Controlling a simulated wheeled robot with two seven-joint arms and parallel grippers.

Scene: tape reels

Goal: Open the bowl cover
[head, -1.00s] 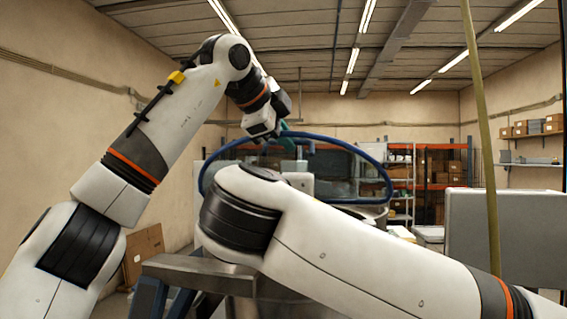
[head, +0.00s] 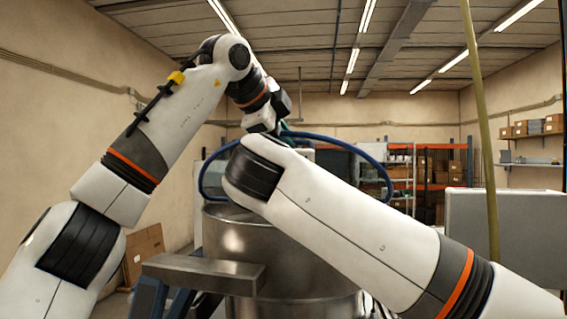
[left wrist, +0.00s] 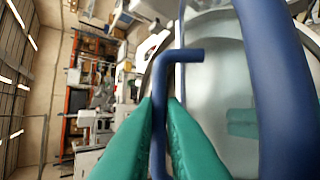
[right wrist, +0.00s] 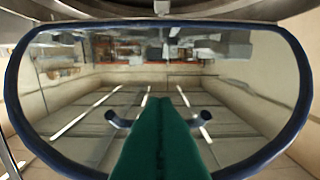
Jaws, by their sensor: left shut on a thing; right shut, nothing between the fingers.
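The bowl cover is a clear panel with a thick blue rim (head: 374,160), standing raised behind my right arm in the head view. My left gripper (left wrist: 160,112) is shut on a thin blue handle bar (left wrist: 160,75); a thick blue rim (left wrist: 272,80) runs close beside it. In the head view the left gripper (head: 284,128) is small and partly covered. My right gripper (right wrist: 160,110) is shut and empty, in front of the clear panel with its blue rim (right wrist: 298,75). Blue handle ends (right wrist: 202,118) show on both sides of its fingers. In the head view my right arm hides its gripper.
The large metal bowl (head: 225,235) stands below the cover, partly hidden by my right arm. A metal beam (head: 200,272) crosses in front of it. A grey box-like unit (head: 505,235) stands at right, behind a yellowish upright pole (head: 482,130). Shelves stand further back.

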